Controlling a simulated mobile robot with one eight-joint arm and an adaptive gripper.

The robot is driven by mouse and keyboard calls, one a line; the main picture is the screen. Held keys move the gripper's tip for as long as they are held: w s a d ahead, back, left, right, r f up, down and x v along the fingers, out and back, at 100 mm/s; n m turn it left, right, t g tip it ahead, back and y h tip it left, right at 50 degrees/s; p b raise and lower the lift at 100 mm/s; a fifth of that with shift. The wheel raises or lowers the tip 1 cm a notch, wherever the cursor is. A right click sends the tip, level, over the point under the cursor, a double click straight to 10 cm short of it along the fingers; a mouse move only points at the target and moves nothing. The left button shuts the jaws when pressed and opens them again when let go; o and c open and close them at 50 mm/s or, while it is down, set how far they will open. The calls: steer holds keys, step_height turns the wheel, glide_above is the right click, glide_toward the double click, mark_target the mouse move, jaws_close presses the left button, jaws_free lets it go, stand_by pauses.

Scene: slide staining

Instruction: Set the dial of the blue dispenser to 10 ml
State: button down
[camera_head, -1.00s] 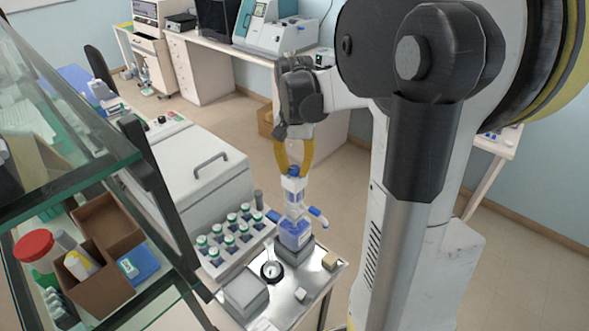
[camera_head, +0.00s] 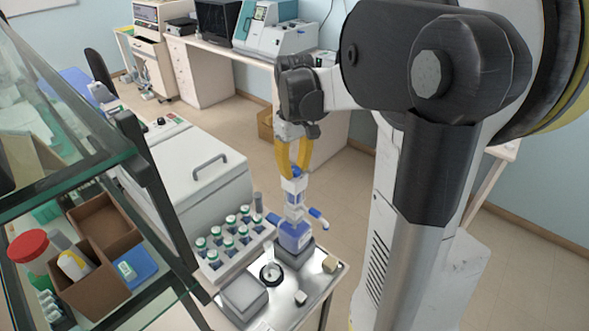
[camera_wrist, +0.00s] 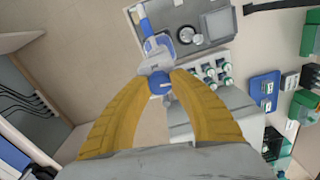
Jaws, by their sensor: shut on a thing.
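The blue dispenser (camera_head: 294,236) stands upright on a grey block at the back of the metal-topped table. It has a blue bottle, a white upper body and a blue-tipped spout pointing right. My gripper (camera_head: 294,172) comes down from above, its yellow fingers shut on the blue dial (camera_head: 295,174) at the dispenser's top. In the wrist view my gripper (camera_wrist: 160,78) closes around the round blue dial (camera_wrist: 160,84), with the dispenser's white body beyond it. The dial's marking is too small to read.
A rack of green-capped bottles (camera_head: 229,241) stands left of the dispenser. A grey box (camera_head: 243,295) and a round black-rimmed dish (camera_head: 271,273) are in front. A glass shelf (camera_head: 150,289) with a brown box is at left. The floor to the right is open.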

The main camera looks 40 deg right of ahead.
mark_target(294, 169)
steer(key=shift+n, duration=0.8)
steer(key=c, duration=1.1)
jaws_free()
steer(key=shift+c, duration=0.2)
step_height(294, 169, up, 12)
